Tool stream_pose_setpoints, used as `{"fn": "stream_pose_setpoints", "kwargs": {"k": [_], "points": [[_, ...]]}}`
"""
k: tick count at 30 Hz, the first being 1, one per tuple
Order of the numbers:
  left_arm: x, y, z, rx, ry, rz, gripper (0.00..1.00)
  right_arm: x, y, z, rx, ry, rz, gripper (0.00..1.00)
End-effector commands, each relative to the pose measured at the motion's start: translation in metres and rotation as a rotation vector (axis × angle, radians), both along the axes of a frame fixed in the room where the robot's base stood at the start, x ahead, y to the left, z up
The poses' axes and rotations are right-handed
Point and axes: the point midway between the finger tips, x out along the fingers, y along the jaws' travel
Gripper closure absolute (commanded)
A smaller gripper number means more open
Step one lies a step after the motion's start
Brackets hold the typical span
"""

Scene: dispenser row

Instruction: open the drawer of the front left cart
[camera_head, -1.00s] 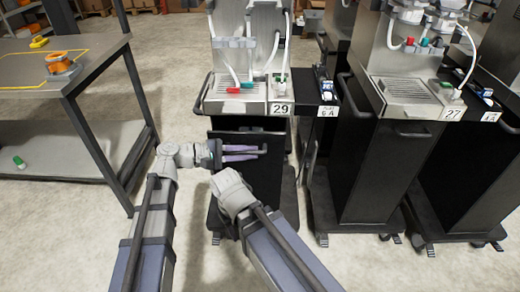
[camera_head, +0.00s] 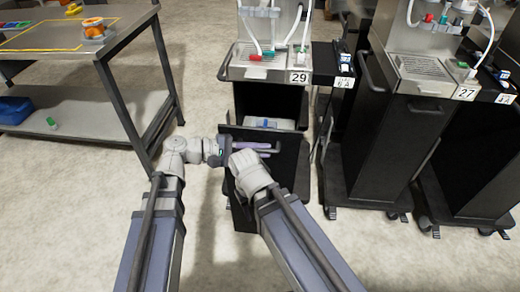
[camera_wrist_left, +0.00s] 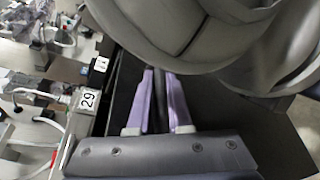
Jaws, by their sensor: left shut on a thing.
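The front left cart (camera_head: 258,72), labelled 29, stands ahead of me. Its black drawer (camera_head: 291,165) is pulled out toward me, with an open gap above it, and a white and blue item (camera_head: 270,123) shows inside. My left gripper (camera_head: 262,148) is shut on the drawer's handle, at the drawer front. In the left wrist view, its purple fingers (camera_wrist_left: 160,85) close on a dark bar. My right arm's wrist is just right of and below the left gripper, hiding part of the drawer front. The right gripper's fingers are hidden.
Cart 27 (camera_head: 425,72) and a narrow black unit (camera_head: 333,68) stand to the right. A metal table (camera_head: 125,38) with an orange and white item (camera_head: 95,28) is at the left. Bare floor lies between table and cart.

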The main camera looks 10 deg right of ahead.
Motion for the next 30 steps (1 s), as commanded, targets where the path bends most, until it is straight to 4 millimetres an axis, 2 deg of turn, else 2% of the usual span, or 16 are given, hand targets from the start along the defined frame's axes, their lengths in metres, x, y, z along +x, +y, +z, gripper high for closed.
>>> {"fn": "stream_pose_setpoints", "kwargs": {"k": [8,9,17,25,30], "points": [[0.0,0.0,-0.001,0.002,0.0,0.001,1.0,0.0,0.0,0.0,0.0,0.0,0.0,0.5],[0.0,0.0,-0.001,0.002,0.0,0.001,0.8,0.0,0.0,0.0,0.0,0.0,0.0,0.5],[0.0,0.0,0.0,0.001,0.0,0.001,0.53,0.0,0.0,0.0,0.0,0.0,0.0,0.5],[0.0,0.003,0.001,0.0,0.001,0.002,0.53,0.0,0.0,0.001,0.0,0.0,0.0,0.5],[-0.001,0.024,0.007,0.0,0.001,0.005,0.53,0.0,0.0,0.007,0.0,0.0,0.0,0.5]]}}
